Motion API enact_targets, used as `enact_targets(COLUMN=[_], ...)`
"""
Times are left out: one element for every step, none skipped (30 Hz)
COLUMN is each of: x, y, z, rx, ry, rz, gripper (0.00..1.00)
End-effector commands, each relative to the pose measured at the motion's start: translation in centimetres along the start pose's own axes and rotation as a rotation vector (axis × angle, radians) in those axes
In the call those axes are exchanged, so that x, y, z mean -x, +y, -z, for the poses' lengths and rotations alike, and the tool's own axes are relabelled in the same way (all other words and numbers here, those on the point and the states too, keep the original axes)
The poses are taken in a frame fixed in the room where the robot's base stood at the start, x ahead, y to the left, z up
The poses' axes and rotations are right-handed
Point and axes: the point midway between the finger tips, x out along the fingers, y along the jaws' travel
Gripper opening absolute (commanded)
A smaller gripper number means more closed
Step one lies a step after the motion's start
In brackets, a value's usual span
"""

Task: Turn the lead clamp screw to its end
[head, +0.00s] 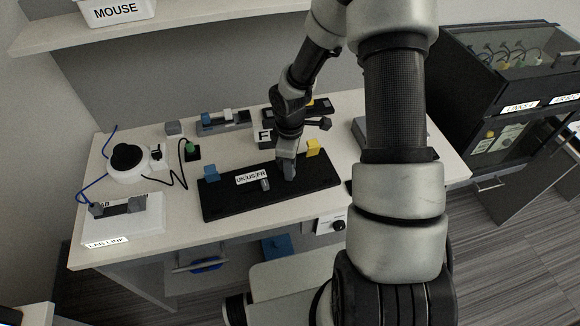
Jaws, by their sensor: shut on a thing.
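A long black board (225,203) lies on the table, with a white label (254,176) that reads UK/US/FR. A blue block (211,172) stands at its left end and a yellow block (312,148) at its right back. A small grey peg (265,184) stands near its middle. My gripper (289,176) points down at the board, just right of the peg, and is shut on a small part there. The fingers hide most of that part; by its place it appears to be the lead clamp screw, and its turn cannot be seen.
A white round device (128,163) with a black top and cables stands at the left. A white base (135,228) with a grey bar sits at the front left. A green-topped block (191,150) and grey racks (222,124) stand behind the board. A dark cabinet (500,90) stands right.

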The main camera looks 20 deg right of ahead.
Motion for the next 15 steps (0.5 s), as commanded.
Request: enact_targets(x=[-0.1,-0.12,-0.14,-0.16,-0.17,-0.16,-0.15,-0.15,-0.17,-0.18,-0.18,-0.17,-0.16,-0.15,-0.15], y=[0.05,0.05,0.05,0.05,0.05,0.05,0.05,0.07,0.07,0.06,0.04,0.06,0.08,0.09,0.08], z=[0.05,0.05,0.03,0.02,0.03,0.07,0.07,0.05,0.03,0.05,0.08,0.08,0.06,0.05,0.08], rx=[-0.032,-0.054,-0.087,-0.113,-0.14,-0.176,-0.204,-0.233,-0.272,-0.3,-0.329,-0.366,-0.396,-0.425,-0.462], ry=[0.0,0.0,0.0,0.0,0.0,0.0,0.001,0.0,0.001,0.0,0.001,0.001,0.001,0.001,0.002], rz=[-0.002,-0.002,-0.002,-0.002,-0.002,-0.002,-0.003,-0.003,-0.003,-0.003,-0.002,-0.003,-0.003,-0.003,-0.003], gripper=[0.02,0.02,0.02,0.02,0.02,0.02,0.02,0.02,0.02,0.02,0.02,0.02,0.02,0.02,0.02])
